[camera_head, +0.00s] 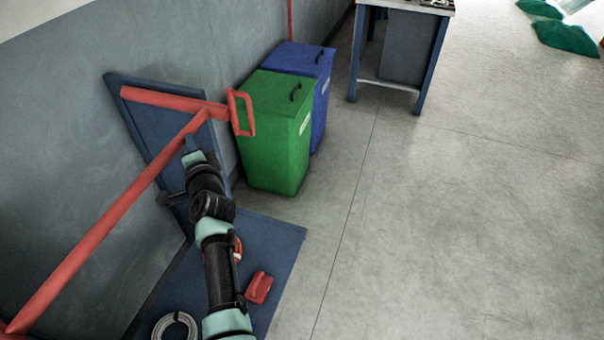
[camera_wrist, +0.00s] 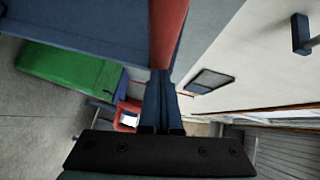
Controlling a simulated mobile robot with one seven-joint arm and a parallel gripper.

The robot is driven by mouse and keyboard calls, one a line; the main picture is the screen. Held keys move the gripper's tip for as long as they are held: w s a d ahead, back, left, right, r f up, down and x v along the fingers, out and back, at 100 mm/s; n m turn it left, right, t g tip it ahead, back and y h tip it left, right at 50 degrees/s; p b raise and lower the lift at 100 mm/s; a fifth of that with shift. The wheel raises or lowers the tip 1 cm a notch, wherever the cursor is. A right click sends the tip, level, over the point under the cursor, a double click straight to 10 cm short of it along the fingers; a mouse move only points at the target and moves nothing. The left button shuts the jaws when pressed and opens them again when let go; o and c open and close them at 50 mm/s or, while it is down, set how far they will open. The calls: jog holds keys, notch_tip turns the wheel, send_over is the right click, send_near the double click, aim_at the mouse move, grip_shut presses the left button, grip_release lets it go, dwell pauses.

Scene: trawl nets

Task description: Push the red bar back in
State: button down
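The red bar (camera_head: 120,200) runs from the lower left of the head view up to a blue wall panel (camera_head: 150,125). It meets a red crosspiece (camera_head: 165,99), which ends in a red loop handle (camera_head: 240,112) in front of the green bin. My gripper (camera_head: 188,142) is just under the bar near this junction. In the wrist view my gripper (camera_wrist: 161,78) has its two dark fingers close together, with nothing seen between them. A red bar (camera_wrist: 167,35) stretches away from the fingertips there; whether they touch it is unclear. The loop handle shows beside the fingers (camera_wrist: 121,121).
A green bin (camera_head: 275,135) and a blue bin (camera_head: 302,62) stand by the wall.

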jog(key=w+a+b, duration=0.2)
jog(key=a, duration=0.4)
jog(key=shift+a+r, duration=0.15)
jog(key=shift+a, duration=0.05)
jog(key=shift+a, duration=0.15)
dwell(0.4)
